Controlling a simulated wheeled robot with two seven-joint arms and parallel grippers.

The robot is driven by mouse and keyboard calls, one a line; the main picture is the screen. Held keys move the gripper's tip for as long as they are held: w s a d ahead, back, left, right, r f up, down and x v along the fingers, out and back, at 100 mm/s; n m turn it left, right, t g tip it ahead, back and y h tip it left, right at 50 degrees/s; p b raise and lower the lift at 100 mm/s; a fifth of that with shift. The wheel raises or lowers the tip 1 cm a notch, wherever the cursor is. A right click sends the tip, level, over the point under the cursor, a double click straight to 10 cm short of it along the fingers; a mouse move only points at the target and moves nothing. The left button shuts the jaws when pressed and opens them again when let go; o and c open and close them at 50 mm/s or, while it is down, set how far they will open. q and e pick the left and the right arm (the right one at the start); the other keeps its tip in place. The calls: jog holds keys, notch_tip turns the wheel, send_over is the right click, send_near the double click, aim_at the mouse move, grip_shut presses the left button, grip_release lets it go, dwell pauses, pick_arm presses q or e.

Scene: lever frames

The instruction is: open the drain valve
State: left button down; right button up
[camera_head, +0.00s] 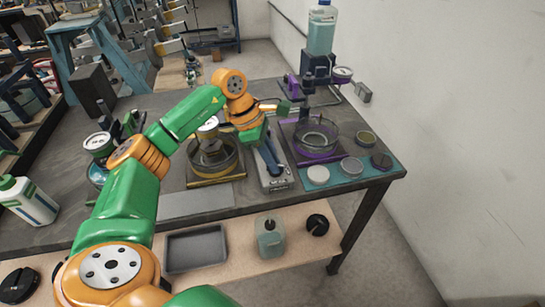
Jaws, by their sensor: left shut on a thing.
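My left gripper (284,108) is at the end of the green and orange arm, beside the purple-based fixture at the right of the bench. It is shut on a small part at that fixture's near left side, which looks like the drain valve's handle. The jaws and the held part are small and mostly hidden, so the handle's angle cannot be told. The fixture has a dark column (316,68) with a clear bottle of pale green liquid (321,32) on top. A round glass bowl (316,137) stands below on the purple base. My right gripper is not in view.
The dark bench (215,202) also holds a yellow-based bowl fixture (213,176), a grey device with a blue lever (272,183) and small round dishes (318,175). A white wall (440,140) is close on the right. A shelf below holds a grey tray (196,249).

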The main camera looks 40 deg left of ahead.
pick_arm(q)
jog(key=m+g, duration=0.1)
jog(key=m, duration=0.1)
jog(key=m+p, duration=0.1)
jog(key=m, duration=0.1)
jog(key=shift+w+m+g+h, duration=0.2)
jog(key=shift+m+g+h, duration=0.1)
jog(key=shift+g, duration=0.1)
jog(key=m+g, duration=0.2)
jog(key=m, duration=0.3)
jog(key=shift+w+m, duration=0.1)
jog(key=shift+m, duration=0.6)
jog(key=c, duration=0.9)
grip_release()
